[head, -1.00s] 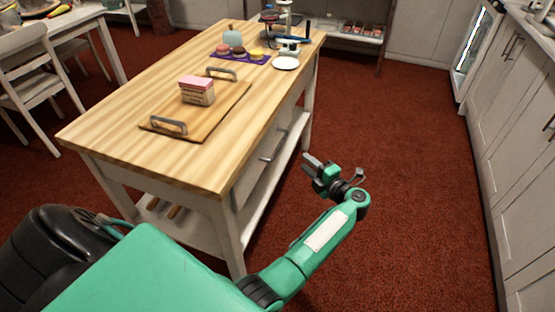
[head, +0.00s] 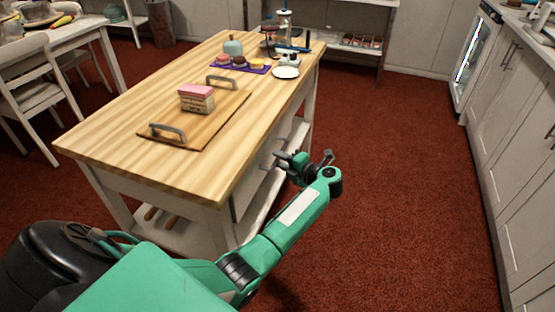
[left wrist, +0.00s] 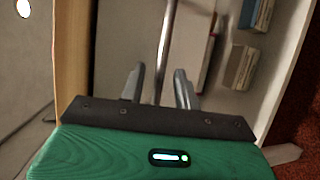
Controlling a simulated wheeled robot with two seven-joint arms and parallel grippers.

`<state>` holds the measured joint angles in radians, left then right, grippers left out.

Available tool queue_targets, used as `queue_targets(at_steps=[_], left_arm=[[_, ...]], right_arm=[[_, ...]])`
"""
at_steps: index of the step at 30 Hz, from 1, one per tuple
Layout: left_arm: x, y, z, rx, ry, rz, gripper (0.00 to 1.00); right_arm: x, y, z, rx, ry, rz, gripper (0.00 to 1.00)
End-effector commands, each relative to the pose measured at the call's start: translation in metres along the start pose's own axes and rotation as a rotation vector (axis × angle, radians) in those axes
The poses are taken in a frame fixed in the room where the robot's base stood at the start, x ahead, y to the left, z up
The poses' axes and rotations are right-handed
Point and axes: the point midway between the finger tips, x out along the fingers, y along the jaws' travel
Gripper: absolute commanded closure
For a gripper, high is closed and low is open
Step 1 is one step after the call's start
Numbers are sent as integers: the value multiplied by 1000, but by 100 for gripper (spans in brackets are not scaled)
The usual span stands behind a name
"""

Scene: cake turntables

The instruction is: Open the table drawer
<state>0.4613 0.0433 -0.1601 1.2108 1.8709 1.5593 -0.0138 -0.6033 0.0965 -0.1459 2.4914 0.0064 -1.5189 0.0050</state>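The wooden-topped table (head: 150,110) has a pale drawer front (head: 247,188) on its right side, below the top. My left gripper (head: 288,160) is at that side, and the arm hides part of the drawer front and its handle. In the left wrist view, the metal bar handle (left wrist: 168,45) runs between the two fingers of my left gripper (left wrist: 159,88). The fingers are apart, with a gap on each side of the bar. The drawer looks shut. My right gripper is in neither view.
A lower shelf (head: 170,232) lies underneath. Red floor (head: 400,180) is clear towards the right cabinets (head: 515,140).

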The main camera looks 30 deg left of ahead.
Motion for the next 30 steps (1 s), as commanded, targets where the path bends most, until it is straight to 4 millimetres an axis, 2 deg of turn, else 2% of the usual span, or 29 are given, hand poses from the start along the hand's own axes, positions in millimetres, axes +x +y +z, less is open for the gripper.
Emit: queue_targets(at_steps=[3, 6, 15, 20, 30], left_arm=[[13, 0, 0, 1, 0, 2, 68], [18, 0, 0, 0, -1, 0, 68], [19, 0, 0, 0, -1, 0, 68], [19, 0, 0, 0, -1, 0, 99], [20, 0, 0, 1, -1, -1, 100]], right_arm=[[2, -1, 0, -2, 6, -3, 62], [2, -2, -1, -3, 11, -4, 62], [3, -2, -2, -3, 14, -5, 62], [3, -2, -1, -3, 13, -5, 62], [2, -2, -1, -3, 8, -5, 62]])
